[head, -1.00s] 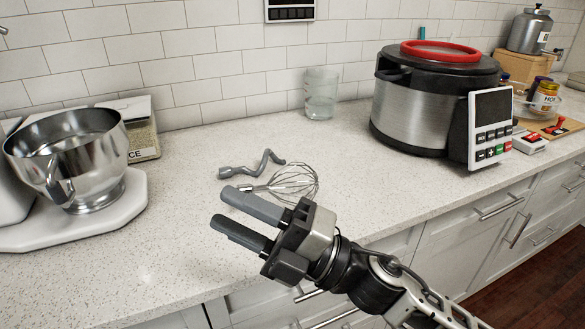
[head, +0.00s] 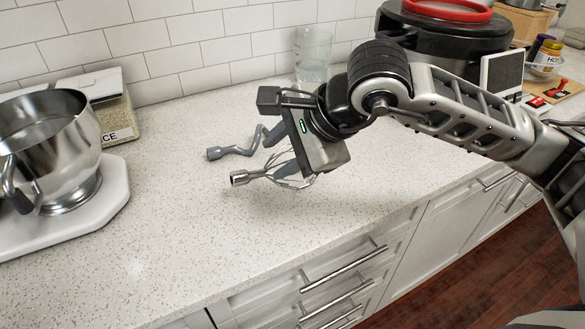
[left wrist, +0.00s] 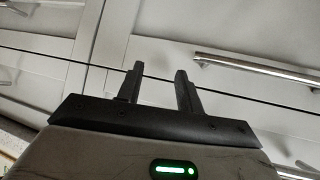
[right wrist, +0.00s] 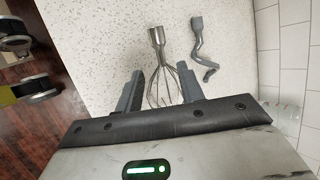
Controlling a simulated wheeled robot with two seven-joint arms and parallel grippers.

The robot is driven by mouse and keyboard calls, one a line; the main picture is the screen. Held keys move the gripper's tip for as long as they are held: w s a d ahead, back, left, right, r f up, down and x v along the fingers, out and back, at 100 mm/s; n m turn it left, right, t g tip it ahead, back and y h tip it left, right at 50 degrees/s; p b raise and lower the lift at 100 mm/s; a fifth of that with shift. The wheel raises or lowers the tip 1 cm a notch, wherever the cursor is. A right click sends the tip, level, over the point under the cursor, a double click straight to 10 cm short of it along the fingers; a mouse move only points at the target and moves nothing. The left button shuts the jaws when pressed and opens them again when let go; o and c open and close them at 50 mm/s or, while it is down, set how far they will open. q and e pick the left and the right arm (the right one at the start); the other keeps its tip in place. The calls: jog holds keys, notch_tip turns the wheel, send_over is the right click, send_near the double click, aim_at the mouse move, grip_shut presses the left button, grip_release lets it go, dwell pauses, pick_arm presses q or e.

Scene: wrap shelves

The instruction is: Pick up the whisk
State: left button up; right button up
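The whisk has a short metal socket end and a wire cage. Its socket (head: 243,177) points left on the counter in the head view, and its wires are partly hidden behind my right gripper (head: 285,160). In the right wrist view the whisk (right wrist: 160,75) lies with its wire cage between the two spread fingers of my right gripper (right wrist: 162,92). The fingers are open, and I cannot tell whether either touches the wires. My left gripper (left wrist: 157,85) shows only in its own wrist view, open and empty in front of white drawer fronts.
A grey dough hook (head: 232,151) lies just behind the whisk. A steel mixer bowl (head: 50,145) stands at left. A glass (head: 313,55) and a dark cooker (head: 450,35) stand behind my right arm. The counter's front (head: 240,245) is clear.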

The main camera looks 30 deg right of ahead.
aim_at(258, 173)
jog(key=x, duration=0.4)
jog(key=shift+f+b, duration=0.1)
jog(key=shift+b, duration=0.2)
jog(key=x, duration=0.5)
jog(key=shift+w+d+f+b, duration=0.1)
jog(key=shift+d+b, duration=0.05)
jog(key=shift+b, duration=0.2)
grip_shut()
